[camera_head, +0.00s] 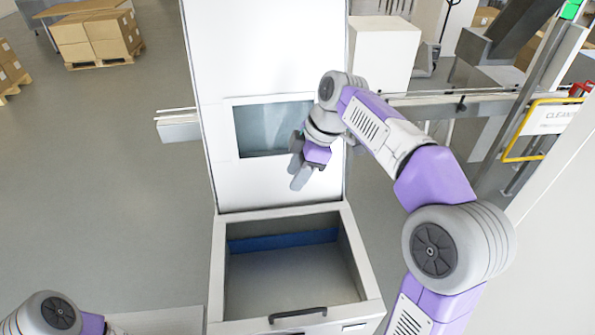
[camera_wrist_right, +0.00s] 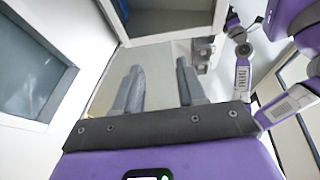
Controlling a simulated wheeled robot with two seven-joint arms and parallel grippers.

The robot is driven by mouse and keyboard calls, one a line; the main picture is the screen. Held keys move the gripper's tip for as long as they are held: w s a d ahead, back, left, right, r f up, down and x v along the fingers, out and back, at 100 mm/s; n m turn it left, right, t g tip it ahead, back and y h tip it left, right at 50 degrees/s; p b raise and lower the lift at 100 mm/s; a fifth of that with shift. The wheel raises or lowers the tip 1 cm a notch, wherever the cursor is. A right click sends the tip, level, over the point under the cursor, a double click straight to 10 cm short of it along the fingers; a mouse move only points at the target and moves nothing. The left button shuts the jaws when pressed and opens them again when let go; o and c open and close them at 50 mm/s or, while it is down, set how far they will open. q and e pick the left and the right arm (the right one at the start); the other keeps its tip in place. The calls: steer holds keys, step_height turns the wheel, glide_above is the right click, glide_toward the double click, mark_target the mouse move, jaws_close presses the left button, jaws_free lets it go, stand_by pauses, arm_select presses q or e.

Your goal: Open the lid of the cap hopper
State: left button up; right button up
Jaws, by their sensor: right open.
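The cap hopper (camera_head: 217,275) is a white box at the bottom centre of the head view. Its inside shows through the top, with a blue strip along the back wall. A dark handle (camera_head: 298,313) is at its front edge. A tall white panel (camera_head: 275,188) with a window stands upright behind the opening; I cannot tell whether it is the lid. My right gripper (camera_head: 297,172) is open and empty in front of this panel, above and behind the handle. Its two grey fingers are apart in the right wrist view (camera_wrist_right: 158,68). My left gripper is out of view.
My left arm shows at the bottom left corner. A rail and conveyor frame (camera_head: 455,105) stand at the right, with a yellow-framed sign (camera_head: 545,117). Boxes on a pallet (camera_head: 97,38) are far back left. Floor left of the hopper is clear.

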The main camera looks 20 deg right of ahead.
steer(key=p+v, duration=0.1)
steer(key=v, duration=0.6)
steer(key=shift+r, duration=0.25)
steer(key=shift+d, duration=0.1)
